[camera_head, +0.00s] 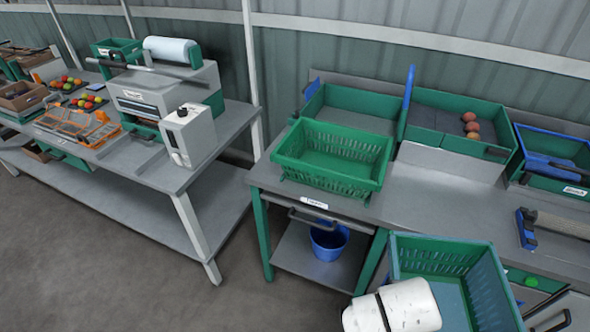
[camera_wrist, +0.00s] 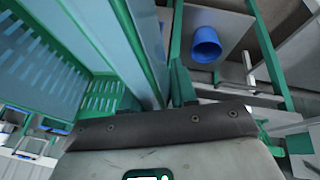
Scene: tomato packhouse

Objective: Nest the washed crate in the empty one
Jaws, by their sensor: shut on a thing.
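A green slatted crate (camera_head: 343,180), the empty one, stands upright on the left end of the grey bench. A second green crate (camera_head: 481,289), which I take as the washed one, is at the lower right of the head view, overlapping the bench's front edge. It looks empty inside and is cut off by the frame. Its slatted wall (camera_wrist: 50,85) fills the left of the wrist view. My gripper (camera_wrist: 165,100) is shut on this crate's rim; the fingertips are partly hidden. My white wrist covers the crate's near left corner in the head view.
Behind the empty crate are a green tray (camera_head: 340,110) and a bin with several tomatoes (camera_head: 472,128). A blue-rimmed bin (camera_head: 553,160) and a roller brush (camera_head: 560,224) lie right. A blue bucket (camera_head: 328,242) sits on the lower shelf. The bench right of the empty crate is clear.

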